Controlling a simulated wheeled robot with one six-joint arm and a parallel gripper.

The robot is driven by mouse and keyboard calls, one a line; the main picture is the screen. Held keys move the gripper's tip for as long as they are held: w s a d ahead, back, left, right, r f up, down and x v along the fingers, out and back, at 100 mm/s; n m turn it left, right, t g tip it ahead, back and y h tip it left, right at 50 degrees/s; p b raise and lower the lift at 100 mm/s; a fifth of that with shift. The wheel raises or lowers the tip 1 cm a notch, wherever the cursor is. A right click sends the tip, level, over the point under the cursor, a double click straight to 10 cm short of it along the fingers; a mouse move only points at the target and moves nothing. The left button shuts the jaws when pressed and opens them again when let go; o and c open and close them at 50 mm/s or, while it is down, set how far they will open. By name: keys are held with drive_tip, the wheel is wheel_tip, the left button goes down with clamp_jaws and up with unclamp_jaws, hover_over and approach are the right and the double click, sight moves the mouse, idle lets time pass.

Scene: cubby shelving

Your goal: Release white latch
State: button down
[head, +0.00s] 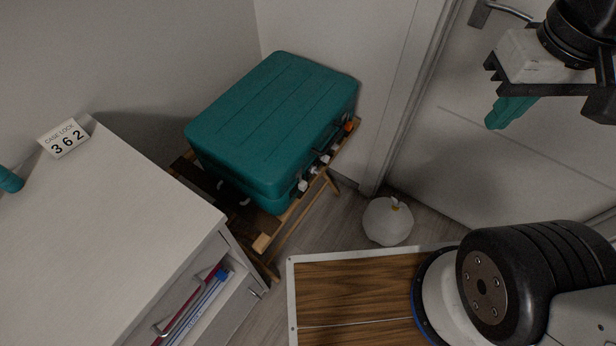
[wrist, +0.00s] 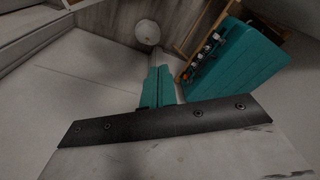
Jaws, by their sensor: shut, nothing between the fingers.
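A closed teal case (head: 275,125) lies flat on a wooden folding stand (head: 262,242). Its front edge carries small white parts, one a white latch (head: 302,186) near the front corner, with others (head: 324,160) farther along and an orange piece (head: 347,126) at the far end. I cannot tell the latches' exact state. The case (wrist: 235,70) and white pieces (wrist: 206,50) also show at the right of the wrist view. My gripper (head: 496,120) has teal fingers, is shut and empty, and hangs right of the case, well apart from it. Its fingers (wrist: 160,72) show together in the wrist view.
A white cabinet (head: 110,210) stands at left, with a card (head: 63,138) reading "CASE LOCK 362" on top. A round white object (head: 388,220) sits on the floor right of the stand. A white door (head: 480,150) is behind my gripper. Floor between them is open.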

drive_tip(key=w+a+f+n+g+y, duration=0.2)
drive_tip(key=w+a+f+g+y, duration=0.25)
drive_tip(key=w+f, duration=0.45)
drive_tip(key=w+a+f+n+g+y, duration=0.2)
drive_tip(key=w+a+f+g+y, duration=0.25)
drive_tip(key=w+f, duration=0.4)
drive_tip(key=w+f+m+t+y, duration=0.1)
drive_tip(key=f+y, duration=0.3)
drive_tip(key=f, duration=1.1)
drive_tip(key=w+a+f+m+t+y, duration=0.1)
drive_tip(key=w+f+t+y, duration=0.2)
drive_tip(key=f, duration=1.1)
drive_tip(key=shift+w+a+f+m+t+y, duration=0.15)
drive_tip(key=shift+a+f+m+t+y, duration=0.2)
drive_tip(key=shift+t+y, duration=0.45)
